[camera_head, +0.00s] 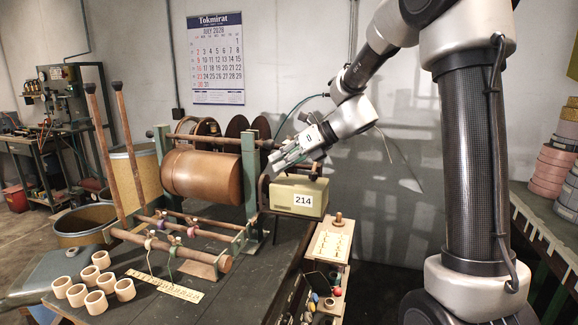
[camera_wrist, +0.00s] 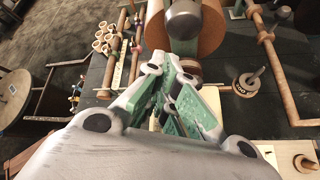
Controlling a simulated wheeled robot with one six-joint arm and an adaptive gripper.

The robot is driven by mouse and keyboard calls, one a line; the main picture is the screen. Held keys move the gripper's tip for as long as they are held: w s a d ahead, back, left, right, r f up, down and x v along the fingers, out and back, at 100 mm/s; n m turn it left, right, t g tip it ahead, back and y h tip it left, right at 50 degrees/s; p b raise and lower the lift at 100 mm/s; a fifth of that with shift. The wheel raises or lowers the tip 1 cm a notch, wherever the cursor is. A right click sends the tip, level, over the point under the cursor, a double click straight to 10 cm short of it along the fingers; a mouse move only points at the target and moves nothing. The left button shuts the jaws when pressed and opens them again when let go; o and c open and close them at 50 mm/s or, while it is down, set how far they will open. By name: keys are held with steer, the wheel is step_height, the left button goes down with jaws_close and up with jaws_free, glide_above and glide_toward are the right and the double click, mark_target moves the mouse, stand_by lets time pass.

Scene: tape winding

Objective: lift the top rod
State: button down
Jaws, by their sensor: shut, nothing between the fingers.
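The top rod (camera_head: 218,139), a thin brown bar, lies across the two green uprights above the large copper-brown roll (camera_head: 202,173). The roll also shows at the top of the wrist view (camera_wrist: 214,28). My gripper (camera_head: 274,163) is shut and empty. It is at the right end of the winding frame, near the right upright (camera_head: 250,165) and above the beige box marked 214. In the wrist view its green-padded fingers (camera_wrist: 172,68) are together and point towards the roll. I cannot tell whether they touch the rod.
The beige box (camera_head: 299,196) stands right below my gripper. Lower rods (camera_head: 180,245) with small coloured spools lie in front of the roll. Several pale rings (camera_head: 90,280) and a yellow strip (camera_head: 165,288) lie on the dark bench. Two long poles (camera_head: 130,145) lean at left.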

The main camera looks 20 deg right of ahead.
steer(key=shift+w+r, duration=0.45)
steer(key=shift+r, duration=0.15)
step_height(320, 180, up, 19)
steer(key=w+a, duration=0.2)
steer(key=a, duration=0.1)
steer(key=w+a+r, duration=0.3)
steer(key=a+r, duration=0.1)
steer(key=r, duration=0.3)
steer(key=w+a+r, duration=0.3)
steer(key=a+r, duration=0.2)
steer(key=r, duration=0.3)
steer(key=shift+a+r, duration=0.25)
steer(key=shift+d+r, duration=0.1)
steer(key=v, duration=1.1)
steer(key=shift+d+r, duration=0.2)
steer(key=shift+d, duration=0.15)
